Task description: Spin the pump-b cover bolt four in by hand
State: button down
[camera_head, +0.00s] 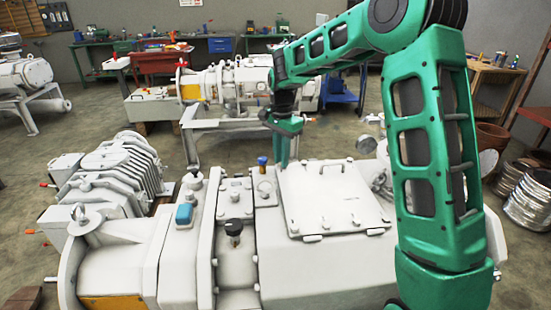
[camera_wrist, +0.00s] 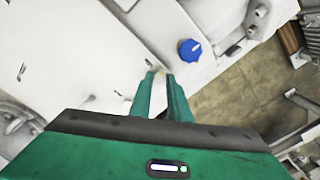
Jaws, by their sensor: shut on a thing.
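The white pump (camera_head: 240,215) fills the foreground, with a square bolted cover plate (camera_head: 333,200) on its top. Several small bolts show along the cover's edges. My green gripper (camera_head: 284,164) points down at the cover's far left corner. In the wrist view the two fingers of my gripper (camera_wrist: 159,75) are close together at the tips, shut on a small pale bolt (camera_wrist: 159,71) at the cover's edge. The fingers hide most of the bolt. I cannot tell how deep it sits.
A blue knob (camera_wrist: 190,50) stands on the pump close to my fingers; it also shows in the head view (camera_head: 262,161). A second white pump (camera_head: 235,85) stands on a frame behind. Metal buckets (camera_head: 527,195) stand at the right. Open floor (camera_head: 110,110) lies at the back left.

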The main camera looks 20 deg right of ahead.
jog(key=m, duration=0.5)
jog(key=shift+w+a+r, duration=0.2)
jog(key=shift+a, duration=0.2)
jog(key=m, duration=0.5)
jog(key=shift+d, duration=0.15)
jog(key=shift+d, duration=0.1)
jog(key=c, duration=1.7)
grip_release()
jog(key=shift+f, duration=0.1)
jog(key=shift+o, duration=0.2)
jog(key=shift+s, duration=0.1)
notch_tip(320, 180, up, 11)
jog(key=shift+f, duration=0.15)
